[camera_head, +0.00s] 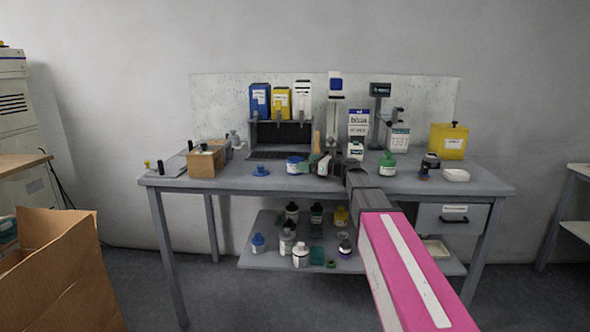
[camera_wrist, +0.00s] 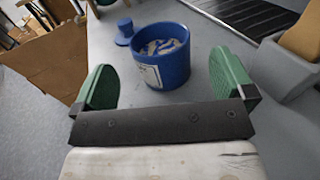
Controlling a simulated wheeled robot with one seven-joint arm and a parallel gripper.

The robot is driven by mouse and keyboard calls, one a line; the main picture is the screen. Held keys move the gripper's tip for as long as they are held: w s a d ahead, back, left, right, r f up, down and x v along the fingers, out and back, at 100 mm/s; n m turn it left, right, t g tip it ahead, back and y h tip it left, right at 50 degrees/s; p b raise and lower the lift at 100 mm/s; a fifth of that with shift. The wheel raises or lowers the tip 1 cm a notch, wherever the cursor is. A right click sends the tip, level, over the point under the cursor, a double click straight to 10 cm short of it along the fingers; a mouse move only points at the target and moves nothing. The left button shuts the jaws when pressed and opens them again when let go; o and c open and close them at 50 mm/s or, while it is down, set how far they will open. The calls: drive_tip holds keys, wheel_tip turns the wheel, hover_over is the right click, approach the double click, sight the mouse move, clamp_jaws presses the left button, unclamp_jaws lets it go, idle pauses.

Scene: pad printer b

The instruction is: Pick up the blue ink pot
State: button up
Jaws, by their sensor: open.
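The blue ink pot (camera_wrist: 176,72) is an open round blue tub with a white label and pale and blue smears inside, upright on the grey table. In the head view it is a small blue and white shape (camera_head: 293,165) near the table's middle. My gripper (camera_wrist: 165,78) is open, with one green finger on each side of the pot; I cannot tell whether either touches it. In the head view my gripper (camera_head: 323,166) is just right of the pot. A blue lid-like piece with a knob (camera_wrist: 124,32) lies beyond the pot to the left.
The blue lid (camera_head: 261,171) is left of the pot. A wooden box (camera_head: 206,162) stands farther left. Behind are a dark dispenser rack with blue, yellow and white containers (camera_head: 281,102). A green bottle (camera_head: 387,166) stands right. Several bottles fill the lower shelf (camera_head: 262,262).

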sight(288, 159)
drive_tip(key=x, duration=0.6)
drive_tip(key=shift+w+a, duration=0.1)
drive_tip(key=shift+a, duration=0.2)
drive_tip(key=c, duration=1.2)
drive_tip(key=shift+r, duration=0.15)
